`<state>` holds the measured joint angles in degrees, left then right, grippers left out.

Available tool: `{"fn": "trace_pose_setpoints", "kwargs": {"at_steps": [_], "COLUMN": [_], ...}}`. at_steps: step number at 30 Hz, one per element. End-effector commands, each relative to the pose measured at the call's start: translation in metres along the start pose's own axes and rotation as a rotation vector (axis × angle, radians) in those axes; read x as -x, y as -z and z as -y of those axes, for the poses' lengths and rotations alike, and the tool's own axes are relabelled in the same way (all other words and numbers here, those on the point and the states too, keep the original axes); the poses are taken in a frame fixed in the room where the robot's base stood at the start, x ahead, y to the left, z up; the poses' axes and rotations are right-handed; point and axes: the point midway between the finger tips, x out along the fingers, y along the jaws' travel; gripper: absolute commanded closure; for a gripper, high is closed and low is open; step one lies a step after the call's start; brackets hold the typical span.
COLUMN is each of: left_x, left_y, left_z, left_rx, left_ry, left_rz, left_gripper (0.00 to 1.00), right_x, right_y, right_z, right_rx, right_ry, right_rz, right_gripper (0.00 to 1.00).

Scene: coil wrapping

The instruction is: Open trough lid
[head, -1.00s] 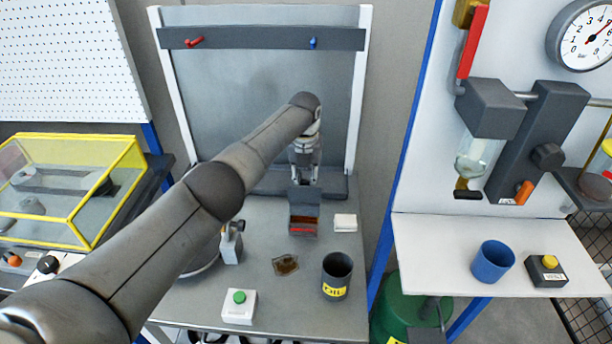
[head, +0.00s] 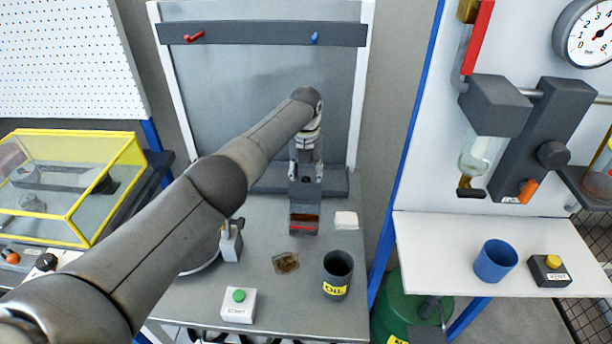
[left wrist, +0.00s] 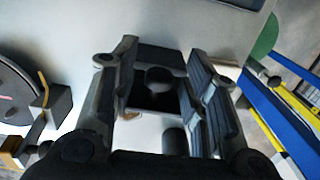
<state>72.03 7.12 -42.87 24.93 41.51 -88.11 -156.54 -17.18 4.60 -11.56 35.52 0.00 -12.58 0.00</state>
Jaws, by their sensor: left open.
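The small dark trough (head: 304,227) stands on the grey bench, with brown contents and a red front strip showing. Its dark lid (head: 305,192) stands raised at the trough's back side, so the inside shows from the front. My left gripper (head: 305,172) is just above and behind the lid, pointing down. In the left wrist view its fingers (left wrist: 166,100) are spread apart, with a dark round knob (left wrist: 160,78) showing between them. Contact between fingers and knob cannot be made out. My right gripper is not in view.
An OIL cup (head: 338,278), a white block (head: 346,220), a brown-stained patch (head: 286,262) and a green-button box (head: 239,304) are on the bench. A grey back panel (head: 265,100) rises behind. A side shelf (head: 440,255) holds a blue cup (head: 494,261).

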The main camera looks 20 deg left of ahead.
Motion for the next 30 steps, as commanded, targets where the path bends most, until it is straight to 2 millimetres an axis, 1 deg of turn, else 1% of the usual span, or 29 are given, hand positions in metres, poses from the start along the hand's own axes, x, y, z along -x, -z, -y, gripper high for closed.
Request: {"fn": "trace_pose_setpoints", "kwargs": {"at_steps": [1, 2, 5, 7, 11, 15, 18, 21, 25, 30], "left_x": [0.001, 0.002, 0.009, 0.018, 0.045, 0.076, 0.094, 0.108, 0.117, 0.120], "left_y": [0.000, 0.000, -0.001, -0.001, -0.002, -0.002, -0.001, -0.001, -0.001, 0.000], "left_z": [0.000, 0.000, 0.000, 0.000, 0.000, 0.001, 0.000, 0.000, 0.000, 0.000], "left_rx": [0.000, 0.000, 0.000, -0.001, 0.000, -0.001, -0.001, 0.000, 0.000, 0.000], "left_ry": [0.000, 0.000, 0.001, 0.002, 0.002, 0.002, 0.001, 0.001, 0.000, 0.000], "left_rz": [0.001, 0.001, 0.003, 0.003, 0.004, 0.005, 0.003, 0.002, 0.001, 0.000], "left_gripper": [0.59, 0.59, 0.59, 0.59, 0.59, 0.59, 0.59, 0.59, 0.59, 0.59], "right_x": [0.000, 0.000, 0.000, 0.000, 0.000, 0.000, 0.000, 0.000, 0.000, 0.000], "right_y": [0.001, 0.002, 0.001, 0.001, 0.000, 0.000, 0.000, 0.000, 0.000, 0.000], "right_z": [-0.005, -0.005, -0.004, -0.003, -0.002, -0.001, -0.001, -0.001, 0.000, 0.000], "right_rx": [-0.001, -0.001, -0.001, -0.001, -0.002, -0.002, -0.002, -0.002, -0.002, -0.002], "right_ry": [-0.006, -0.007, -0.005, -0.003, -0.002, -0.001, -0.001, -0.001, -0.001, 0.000], "right_rz": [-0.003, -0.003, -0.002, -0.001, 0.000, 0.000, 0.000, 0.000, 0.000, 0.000], "right_gripper": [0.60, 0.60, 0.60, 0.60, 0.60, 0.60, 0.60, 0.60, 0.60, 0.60]}}
